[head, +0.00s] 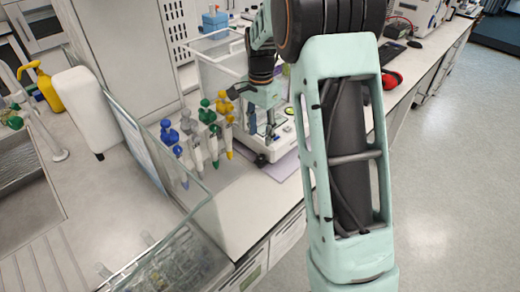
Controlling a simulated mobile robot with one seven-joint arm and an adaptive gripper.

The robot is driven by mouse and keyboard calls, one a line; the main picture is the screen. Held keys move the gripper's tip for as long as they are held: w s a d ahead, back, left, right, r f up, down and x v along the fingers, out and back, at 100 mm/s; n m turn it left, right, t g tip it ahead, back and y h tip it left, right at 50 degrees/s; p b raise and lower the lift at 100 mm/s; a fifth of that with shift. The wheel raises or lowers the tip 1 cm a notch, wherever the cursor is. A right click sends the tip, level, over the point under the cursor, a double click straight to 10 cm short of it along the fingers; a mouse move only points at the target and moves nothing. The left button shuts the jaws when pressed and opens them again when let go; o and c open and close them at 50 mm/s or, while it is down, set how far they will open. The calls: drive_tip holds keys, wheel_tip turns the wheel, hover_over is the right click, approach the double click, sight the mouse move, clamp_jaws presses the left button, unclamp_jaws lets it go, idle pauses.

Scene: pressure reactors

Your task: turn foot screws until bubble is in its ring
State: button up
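A white balance (283,140) with a clear glass shield (215,75) stands near the front edge of the bench, partly hidden behind my arm. A small dark round part, perhaps a foot screw (261,160), shows at its front left corner. My gripper (261,134) points down in front of the balance, above that corner. Its two dark fingers look apart, with nothing seen between them. I cannot tell whether they touch anything. A small yellow-green round spot (289,111) shows on the balance, but the bubble and its ring cannot be made out.
Pipettes with blue, green and yellow tops (205,130) hang close left of my gripper. A clear glass panel (150,150), a white bottle (88,110) and a sink (25,180) lie further left. Red ear muffs (391,79) lie to the right. The floor at right is clear.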

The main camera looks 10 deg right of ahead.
sight(261, 156)
wheel_tip(261, 156, down, 9)
drive_tip(key=shift+f+p, duration=0.1)
drive_tip(key=shift+p, duration=0.2)
drive_tip(key=shift+c, duration=0.4)
clamp_jaws()
